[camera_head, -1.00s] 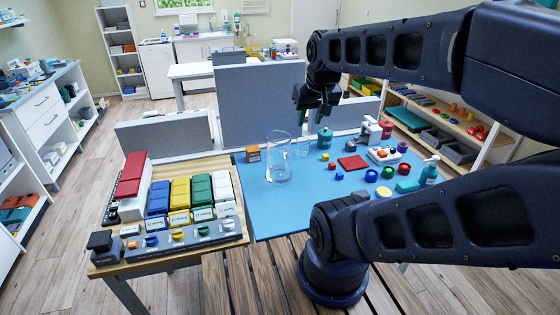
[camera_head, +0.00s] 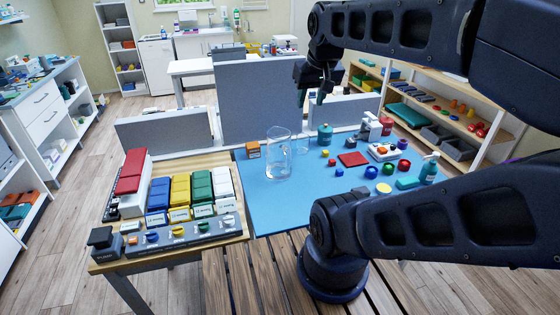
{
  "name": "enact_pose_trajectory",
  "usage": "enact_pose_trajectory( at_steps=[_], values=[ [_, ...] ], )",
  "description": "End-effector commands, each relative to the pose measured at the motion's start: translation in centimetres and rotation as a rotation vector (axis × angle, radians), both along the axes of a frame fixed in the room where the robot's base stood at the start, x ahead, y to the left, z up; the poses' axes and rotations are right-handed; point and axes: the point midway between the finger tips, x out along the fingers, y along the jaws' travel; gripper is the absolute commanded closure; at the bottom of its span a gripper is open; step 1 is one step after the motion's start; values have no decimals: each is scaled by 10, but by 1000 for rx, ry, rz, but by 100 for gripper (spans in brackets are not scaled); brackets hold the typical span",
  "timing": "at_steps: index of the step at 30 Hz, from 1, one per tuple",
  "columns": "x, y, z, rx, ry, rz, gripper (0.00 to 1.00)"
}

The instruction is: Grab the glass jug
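The glass jug (camera_head: 279,158) is clear and stands upright on the blue mat (camera_head: 290,203), left of the mat's middle. My gripper (camera_head: 311,101) hangs above and to the right of the jug, pointing down and clear of it. Its two fingers show apart with nothing seen between them. My arm reaches in from the right of the picture.
A clear glass (camera_head: 301,151) stands just right of the jug. An orange box (camera_head: 253,150) is to its left, a teal bottle (camera_head: 325,136) to its right. Grey panels (camera_head: 262,100) rise behind. Coloured boxes (camera_head: 180,191) fill the table's left; small items crowd the mat's right.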

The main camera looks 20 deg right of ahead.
Motion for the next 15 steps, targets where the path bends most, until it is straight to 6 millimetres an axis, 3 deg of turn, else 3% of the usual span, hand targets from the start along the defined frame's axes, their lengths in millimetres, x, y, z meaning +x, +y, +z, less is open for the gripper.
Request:
enact_pose_trajectory(
  at_steps=[1,15],
  values=[
    [1,0,11,-3,1,5,61],
    [17,-18,-22,-226,299,339,61]
  ],
)
